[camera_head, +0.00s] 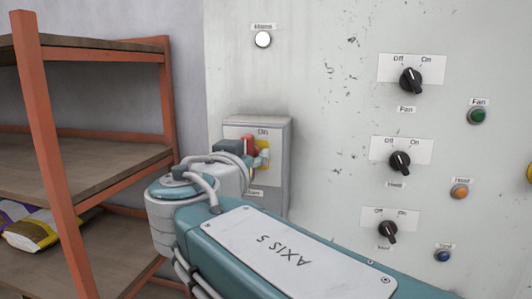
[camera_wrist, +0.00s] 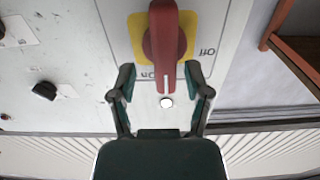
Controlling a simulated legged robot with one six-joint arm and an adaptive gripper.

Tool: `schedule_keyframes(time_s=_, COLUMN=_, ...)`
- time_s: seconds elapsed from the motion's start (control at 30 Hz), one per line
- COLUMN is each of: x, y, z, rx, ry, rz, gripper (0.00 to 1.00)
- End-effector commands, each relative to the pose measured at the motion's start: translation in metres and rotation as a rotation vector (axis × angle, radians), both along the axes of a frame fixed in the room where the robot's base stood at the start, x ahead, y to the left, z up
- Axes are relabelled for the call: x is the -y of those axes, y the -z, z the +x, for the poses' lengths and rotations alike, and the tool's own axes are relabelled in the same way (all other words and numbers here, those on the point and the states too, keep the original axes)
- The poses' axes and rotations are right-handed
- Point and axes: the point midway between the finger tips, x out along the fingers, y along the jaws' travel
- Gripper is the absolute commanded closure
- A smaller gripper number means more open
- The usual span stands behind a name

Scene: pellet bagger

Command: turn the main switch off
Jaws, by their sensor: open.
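The main switch is a red handle (camera_wrist: 166,35) on a yellow plate (camera_wrist: 137,22), set on a grey box (camera_head: 272,182). In the wrist view, which looks upside down, the handle's white line points to the "On" label; "Off" is at the right. In the head view the red handle (camera_head: 249,146) shows below "On", partly hidden by my arm. My gripper (camera_wrist: 161,72) is open, with one finger on each side of the handle's end. I cannot tell whether either finger touches it.
The mains lamp (camera_head: 262,39) above the box is white. Black Fan (camera_head: 411,81), Heat (camera_head: 400,162) and lower (camera_head: 388,231) knobs are on the panel at right. An orange-framed shelf (camera_head: 60,190) with a bag (camera_head: 31,231) stands at left.

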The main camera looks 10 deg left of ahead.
Motion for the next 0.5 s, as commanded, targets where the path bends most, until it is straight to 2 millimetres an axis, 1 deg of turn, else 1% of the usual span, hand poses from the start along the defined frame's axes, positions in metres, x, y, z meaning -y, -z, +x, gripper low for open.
schedule_keyframes(time_s=0.03, x=0.0, y=0.001, z=0.007, rx=-0.001, ry=0.003, rz=-0.002, gripper=0.37)
schedule_keyframes(time_s=0.2, x=-0.006, y=0.002, z=0.017, rx=-0.002, ry=0.0, rz=-0.007, gripper=0.37)
schedule_keyframes(time_s=0.43, x=-0.006, y=0.003, z=0.017, rx=-0.002, ry=-0.001, rz=-0.007, gripper=0.37)
schedule_keyframes(time_s=0.47, x=-0.007, y=0.003, z=0.017, rx=-0.002, ry=-0.001, rz=-0.007, gripper=0.4)
schedule_keyframes(time_s=0.5, x=-0.007, y=0.003, z=0.017, rx=-0.003, ry=-0.002, rz=-0.007, gripper=0.57)
